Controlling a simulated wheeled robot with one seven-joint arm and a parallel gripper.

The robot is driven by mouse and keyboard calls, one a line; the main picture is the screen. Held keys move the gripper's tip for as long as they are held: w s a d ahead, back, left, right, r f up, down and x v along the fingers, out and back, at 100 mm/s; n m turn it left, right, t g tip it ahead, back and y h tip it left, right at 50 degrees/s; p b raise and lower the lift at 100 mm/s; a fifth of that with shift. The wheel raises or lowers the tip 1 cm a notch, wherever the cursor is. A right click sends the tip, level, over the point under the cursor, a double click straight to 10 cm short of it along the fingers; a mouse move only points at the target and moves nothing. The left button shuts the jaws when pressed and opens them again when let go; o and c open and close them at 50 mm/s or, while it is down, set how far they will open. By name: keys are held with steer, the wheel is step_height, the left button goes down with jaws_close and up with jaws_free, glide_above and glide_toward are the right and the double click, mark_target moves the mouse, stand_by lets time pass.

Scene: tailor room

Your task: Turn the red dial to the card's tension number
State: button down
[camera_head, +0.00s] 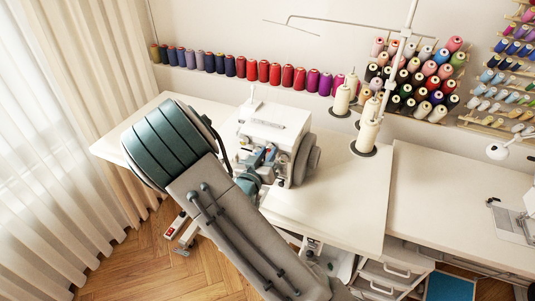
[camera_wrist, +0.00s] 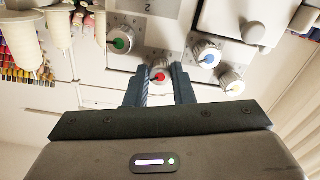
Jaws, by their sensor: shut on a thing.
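The white sewing machine (camera_head: 272,128) stands on the table, with my arm in front of it. The red dial (camera_wrist: 160,75) shows in the wrist view, between the fingertips of my gripper (camera_wrist: 159,82). My gripper is shut on it, one finger on each side. The dial's marks are too small to read.
Cream thread cones (camera_head: 368,128) on a stand are right of the machine. A row of coloured spools (camera_head: 262,71) lines the wall. The white table (camera_head: 335,205) is clear at right. The neighbouring dials are close to my fingers.

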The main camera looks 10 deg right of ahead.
steer(key=c, duration=1.2)
jaws_free()
steer(key=shift+c, duration=0.2)
steer(key=shift+s, duration=0.1)
steer(key=b+v, duration=0.2)
steer(key=v, duration=1.1)
steer(key=shift+s+a, duration=0.3)
